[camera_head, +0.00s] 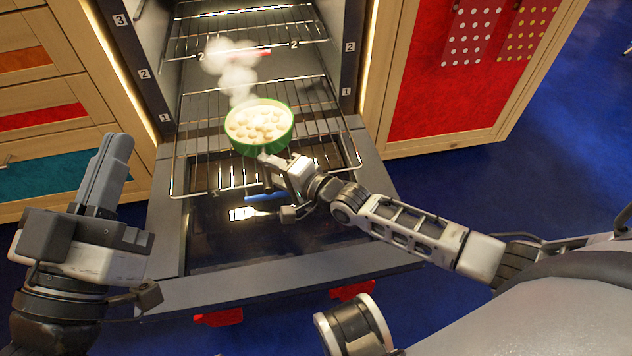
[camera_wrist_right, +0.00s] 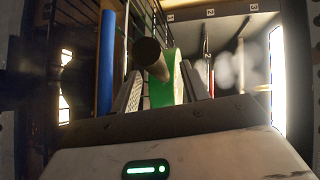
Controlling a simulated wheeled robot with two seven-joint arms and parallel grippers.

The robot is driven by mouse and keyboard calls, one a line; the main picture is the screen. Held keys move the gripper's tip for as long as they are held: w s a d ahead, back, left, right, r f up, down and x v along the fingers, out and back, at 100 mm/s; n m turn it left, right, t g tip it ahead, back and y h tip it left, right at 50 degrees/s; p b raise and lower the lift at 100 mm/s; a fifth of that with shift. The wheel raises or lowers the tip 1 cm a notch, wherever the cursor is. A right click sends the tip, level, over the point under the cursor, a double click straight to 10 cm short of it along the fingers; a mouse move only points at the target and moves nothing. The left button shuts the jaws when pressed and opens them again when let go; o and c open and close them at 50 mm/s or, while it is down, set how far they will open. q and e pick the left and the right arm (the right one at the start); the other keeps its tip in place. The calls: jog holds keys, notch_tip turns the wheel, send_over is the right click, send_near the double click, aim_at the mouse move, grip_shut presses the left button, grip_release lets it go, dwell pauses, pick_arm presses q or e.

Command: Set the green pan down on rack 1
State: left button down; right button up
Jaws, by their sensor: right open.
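The green pan (camera_head: 258,142) holds pale round pieces and steams. In the head view it appears level over rack 1 (camera_head: 205,184), the lower wire rack, which is pulled out. I cannot tell for sure whether its base touches the wires. My right gripper (camera_head: 278,162) is open at the near side of the pan. In the right wrist view the pan's green side (camera_wrist_right: 162,92) and a dark round handle end (camera_wrist_right: 150,56) show between the spread fingers (camera_wrist_right: 163,92). My left gripper (camera_head: 106,170) points up at the left, away from the pan; its finger gap is unclear.
Rack 2 (camera_head: 245,40) is above and behind, with a red piece on its wires. The lowered oven door (camera_head: 290,255) lies below rack 1. A blue bar (camera_head: 266,196) is under the right gripper. Wooden cabinets flank the oven at left (camera_head: 45,90) and right (camera_head: 450,95).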

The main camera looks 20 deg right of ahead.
pick_arm(q)
notch_tip(320, 180, down, 7)
jog(key=s+n+g+y+p, duration=0.2)
jog(key=n+g+p, duration=0.1)
jog(key=g+p, duration=0.1)
jog(key=shift+s+d+r+g+y+p, duration=0.2)
jog(key=shift+s+g+y+p, duration=0.15)
jog(key=shift+p, duration=0.35)
pick_arm(e)
jog(key=v, duration=1.5)
jog(key=shift+r, duration=0.15)
pick_arm(q)
jog(key=shift+w, duration=0.1)
pick_arm(e)
jog(key=shift+w, duration=0.1)
